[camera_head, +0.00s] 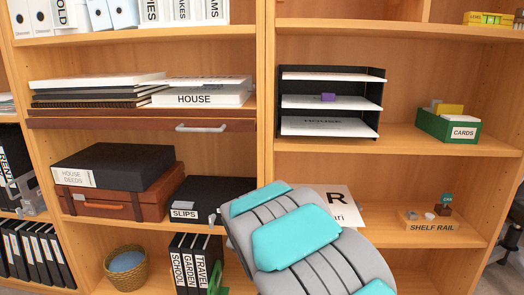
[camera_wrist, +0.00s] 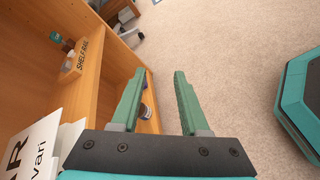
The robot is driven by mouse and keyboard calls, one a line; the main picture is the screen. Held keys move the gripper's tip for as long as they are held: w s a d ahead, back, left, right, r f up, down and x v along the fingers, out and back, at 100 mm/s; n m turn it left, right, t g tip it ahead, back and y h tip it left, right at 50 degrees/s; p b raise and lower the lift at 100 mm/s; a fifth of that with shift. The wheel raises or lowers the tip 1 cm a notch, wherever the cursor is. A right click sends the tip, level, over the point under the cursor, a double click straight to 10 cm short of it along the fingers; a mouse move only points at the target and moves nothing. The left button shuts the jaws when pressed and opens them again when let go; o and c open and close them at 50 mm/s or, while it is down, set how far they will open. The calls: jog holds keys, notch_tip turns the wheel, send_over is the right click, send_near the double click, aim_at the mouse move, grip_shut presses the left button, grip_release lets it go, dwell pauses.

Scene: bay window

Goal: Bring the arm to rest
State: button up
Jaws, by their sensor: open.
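My gripper (camera_wrist: 159,75) shows in the wrist view with its two green fingers apart and nothing held between them. It points along the front of the wooden bookcase, with the shelves to its left and carpet ahead and to its right. In the head view my grey and teal arm (camera_head: 296,231) stands in front of the lower middle shelves. The gripper itself cannot be made out there. A white sheet (camera_wrist: 38,152) with large lettering is close to the gripper's left side in the wrist view.
The bookcase holds a black paper tray (camera_head: 331,104), a green cards box (camera_head: 433,125), a black slips box (camera_head: 207,190) and a wicker basket (camera_head: 128,280). A shelf rail block (camera_head: 462,225) lies right of my arm. The carpet (camera_wrist: 215,45) is largely clear.

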jog(key=s+r+m+g+y+p, duration=0.25)
jog(key=s+m+y, duration=0.35)
jog(key=s, duration=1.1)
jog(key=s+a+r+m+t+y+p, duration=0.1)
jog(key=s+a+m+y, duration=0.3)
jog(key=s+a, duration=0.5)
jog(key=s+r+y, duration=0.1)
jog(key=s+y, duration=0.1)
jog(key=s, duration=0.1)
jog(key=shift+a+y, duration=0.4)
